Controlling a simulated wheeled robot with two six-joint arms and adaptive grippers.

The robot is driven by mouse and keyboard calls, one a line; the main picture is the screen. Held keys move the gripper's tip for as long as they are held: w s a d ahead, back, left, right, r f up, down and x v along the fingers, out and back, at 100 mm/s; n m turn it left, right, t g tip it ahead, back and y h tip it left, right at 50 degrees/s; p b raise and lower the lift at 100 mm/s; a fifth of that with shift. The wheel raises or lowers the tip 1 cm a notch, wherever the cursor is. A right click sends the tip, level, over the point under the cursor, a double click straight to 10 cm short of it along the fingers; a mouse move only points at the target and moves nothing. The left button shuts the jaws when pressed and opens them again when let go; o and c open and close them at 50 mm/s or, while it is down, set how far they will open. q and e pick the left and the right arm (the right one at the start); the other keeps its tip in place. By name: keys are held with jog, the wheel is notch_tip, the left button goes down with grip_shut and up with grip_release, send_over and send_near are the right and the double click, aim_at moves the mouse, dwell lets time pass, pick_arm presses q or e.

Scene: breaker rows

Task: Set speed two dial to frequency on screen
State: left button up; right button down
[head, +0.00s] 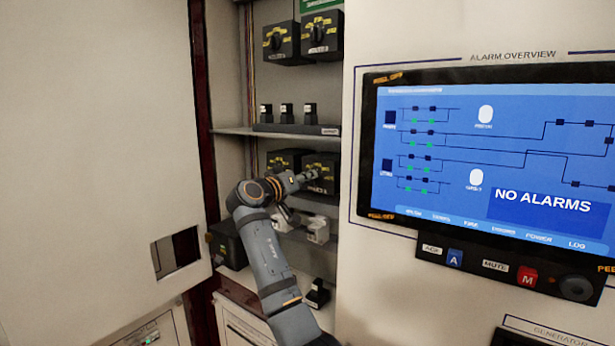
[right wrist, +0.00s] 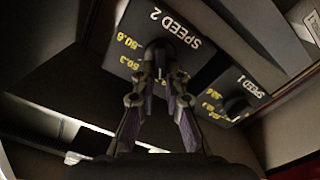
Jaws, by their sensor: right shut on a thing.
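My right gripper (right wrist: 162,72) is shut on the knob in the right wrist view. In the head view my right gripper (head: 312,176) reaches the right-hand box (head: 324,160) on the middle shelf and hides its knob. The blue screen (head: 460,150) reads NO ALARMS over a line diagram; I can make out no frequency on it. My left gripper is out of view.
The speed one dial (right wrist: 236,104) sits on the neighbouring box. Two more dial boxes (head: 282,42) are above, with small switches (head: 286,113) on the shelf between. An open cabinet door (head: 100,130) stands at left; buttons (head: 455,258) lie under the screen.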

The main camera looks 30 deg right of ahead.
jog(key=shift+n, duration=0.6)
jog(key=c, duration=1.4)
grip_release()
jog(key=shift+w, duration=0.1)
jog(key=shift+a, duration=0.1)
jog(key=v, duration=1.2)
jog(key=shift+f, duration=0.1)
